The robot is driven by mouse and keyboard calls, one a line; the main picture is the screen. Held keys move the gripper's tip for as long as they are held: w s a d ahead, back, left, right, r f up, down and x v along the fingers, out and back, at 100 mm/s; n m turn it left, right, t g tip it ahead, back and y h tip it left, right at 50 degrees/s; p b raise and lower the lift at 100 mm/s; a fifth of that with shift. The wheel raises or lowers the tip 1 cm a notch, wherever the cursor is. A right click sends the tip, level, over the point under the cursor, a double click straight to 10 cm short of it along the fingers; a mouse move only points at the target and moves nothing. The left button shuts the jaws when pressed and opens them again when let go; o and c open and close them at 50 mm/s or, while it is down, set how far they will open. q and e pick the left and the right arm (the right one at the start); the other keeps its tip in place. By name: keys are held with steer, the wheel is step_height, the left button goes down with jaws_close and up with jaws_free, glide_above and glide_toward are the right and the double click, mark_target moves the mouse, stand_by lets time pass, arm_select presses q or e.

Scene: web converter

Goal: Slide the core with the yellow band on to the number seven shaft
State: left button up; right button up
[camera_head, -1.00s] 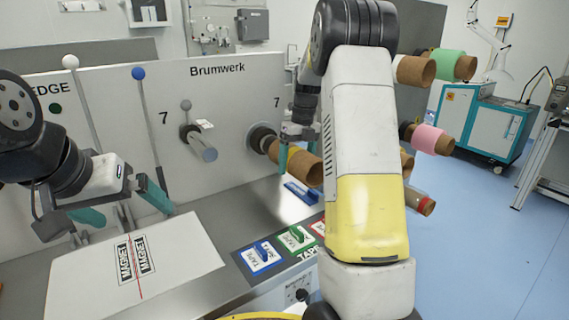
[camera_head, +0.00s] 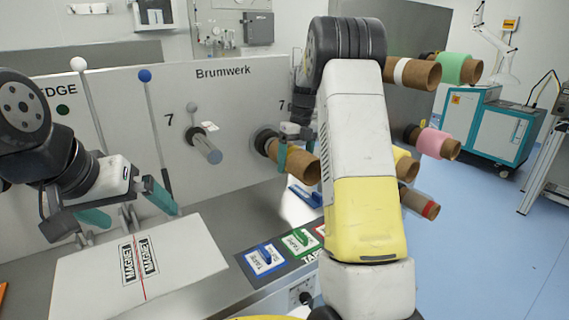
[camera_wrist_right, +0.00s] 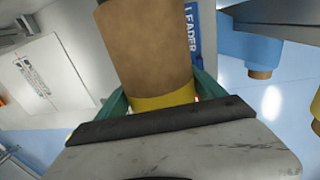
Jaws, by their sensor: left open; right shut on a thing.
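The core with the yellow band is brown cardboard (camera_head: 305,167). My right gripper (camera_head: 296,139) is shut on it; its yellow band (camera_wrist_right: 165,98) shows between the fingers in the right wrist view. In the head view the core lines up with the dark collar (camera_head: 263,139) of the right-hand shaft, beside a number 7. I cannot tell whether it is around that shaft. Another shaft (camera_head: 207,150), metal and bare, stands further left beside another 7. My left gripper (camera_head: 132,208) is open and empty above the white magnet-marked board.
Levers (camera_head: 145,75) rise on the left. Tape pads (camera_head: 264,260) lie on the bench. A teal cabinet (camera_head: 490,120) stands at right.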

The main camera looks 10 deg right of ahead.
steer(key=shift+w+a, duration=0.3)
steer(key=shift+w, duration=0.55)
steer(key=shift+w, duration=0.15)
steer(key=shift+w+a, duration=0.3)
steer(key=shift+w, duration=0.4)
steer(key=shift+w+a, duration=0.25)
steer(key=shift+w, duration=0.45)
steer(key=o, duration=1.7)
steer(key=shift+w+d+r, duration=0.1)
steer(key=shift+d+r, duration=0.05)
steer(key=shift+r, duration=1.15)
steer(key=shift+d+r, duration=0.2)
steer(key=shift+r, duration=1.1)
steer(key=shift+w+d+r, duration=0.1)
steer(key=shift+d+r, duration=0.05)
steer(key=shift+r, duration=1.15)
steer(key=shift+s, duration=0.1)
